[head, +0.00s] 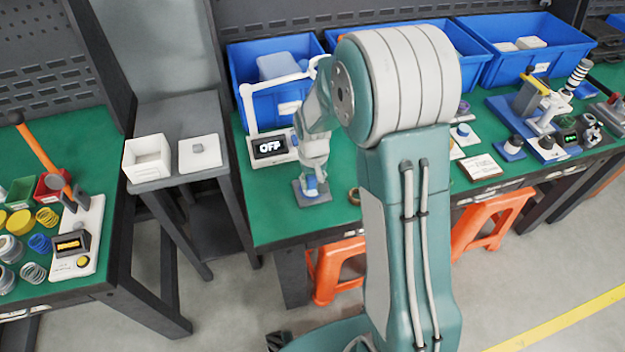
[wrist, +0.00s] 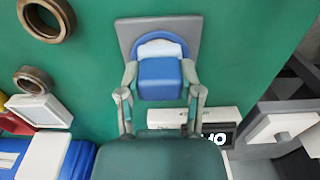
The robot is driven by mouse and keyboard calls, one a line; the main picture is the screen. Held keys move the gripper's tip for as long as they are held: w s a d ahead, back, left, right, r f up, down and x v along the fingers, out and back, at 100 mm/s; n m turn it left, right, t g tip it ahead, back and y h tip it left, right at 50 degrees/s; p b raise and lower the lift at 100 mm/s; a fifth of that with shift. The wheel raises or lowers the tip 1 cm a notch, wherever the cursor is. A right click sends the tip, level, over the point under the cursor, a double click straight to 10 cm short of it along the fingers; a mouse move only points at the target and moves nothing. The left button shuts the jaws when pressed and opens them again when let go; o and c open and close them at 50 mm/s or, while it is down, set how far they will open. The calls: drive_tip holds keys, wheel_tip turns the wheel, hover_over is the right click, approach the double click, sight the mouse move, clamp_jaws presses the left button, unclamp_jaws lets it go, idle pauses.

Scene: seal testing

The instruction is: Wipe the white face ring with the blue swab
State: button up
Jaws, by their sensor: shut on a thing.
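My gripper (head: 313,168) is over the front left part of the green bench in the head view. In the wrist view my gripper (wrist: 160,77) is shut on the blue swab (wrist: 160,79), a block with its fingers on both sides. The white face ring (wrist: 161,48) shows as a pale arc just beyond the swab, in a blue holder on a grey plate (wrist: 131,32). The swab overlaps the ring's near part and hides it. I cannot tell whether they touch. In the head view the grey plate (head: 322,197) lies under my gripper.
A unit with an "OFF" display (head: 269,148) stands left of the plate. Brown rings (wrist: 33,80) lie on the bench in the wrist view. Blue bins (head: 270,90) line the back. A white box (head: 147,157) stands on a grey side table. My arm hides part of the bench.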

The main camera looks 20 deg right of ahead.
drive_tip(key=shift+w+r, duration=0.1)
drive_tip(key=shift+r, duration=3.9)
